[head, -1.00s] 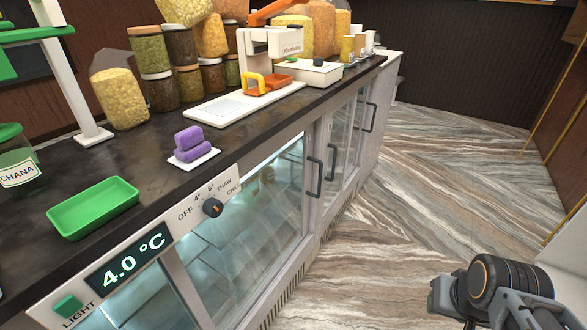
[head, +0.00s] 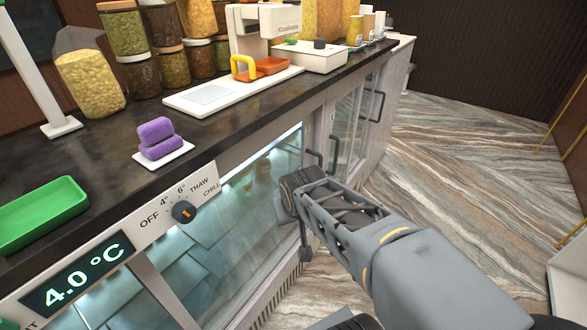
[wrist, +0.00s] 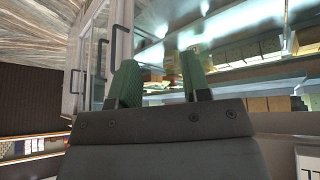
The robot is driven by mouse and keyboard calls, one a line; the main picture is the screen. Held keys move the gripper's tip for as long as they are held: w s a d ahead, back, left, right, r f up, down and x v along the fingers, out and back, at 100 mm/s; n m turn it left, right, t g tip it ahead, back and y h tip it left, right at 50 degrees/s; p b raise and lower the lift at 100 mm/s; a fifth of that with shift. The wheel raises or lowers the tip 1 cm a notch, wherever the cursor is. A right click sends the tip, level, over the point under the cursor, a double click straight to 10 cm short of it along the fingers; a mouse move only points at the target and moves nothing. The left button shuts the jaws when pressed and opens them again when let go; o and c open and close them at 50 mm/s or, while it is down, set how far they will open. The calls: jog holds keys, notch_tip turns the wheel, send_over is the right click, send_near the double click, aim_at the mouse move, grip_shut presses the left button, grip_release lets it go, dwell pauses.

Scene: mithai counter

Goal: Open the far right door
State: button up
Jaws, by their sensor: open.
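The far right door (head: 365,112) is at the far end of the glass-fronted counter in the head view. It looks shut, with a dark upright handle (head: 376,106). My gripper (wrist: 160,84) shows in the wrist view as two green fingers, spread apart with nothing between them. In the head view my arm reaches to the front of the nearer glass, short of the far door, and hides part of that glass; the fingers are not clear there. Dark handles (wrist: 102,58) show left of the fingers in the wrist view.
Two nearer handles (head: 333,152) stand close together between my arm and the far door. The striped floor (head: 470,170) right of the counter is clear.

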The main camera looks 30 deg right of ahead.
jog(key=w+d+f+m+t+h+b, duration=0.1)
jog(key=w+d+f+t+h+b, duration=0.15)
jog(key=w+d+f+b, duration=0.45)
jog(key=n+t+y+b, duration=0.1)
jog(key=t+y+b, duration=0.1)
jog(key=t+b, duration=0.75)
send_near(320, 167)
jog(key=w, duration=0.3)
jog(key=w+d, duration=0.1)
jog(key=w, duration=0.3)
jog(key=w+f, duration=0.1)
jog(key=w, duration=0.2)
jog(key=shift+w+d, duration=0.3)
jog(key=shift+r, duration=0.1)
grip_shut()
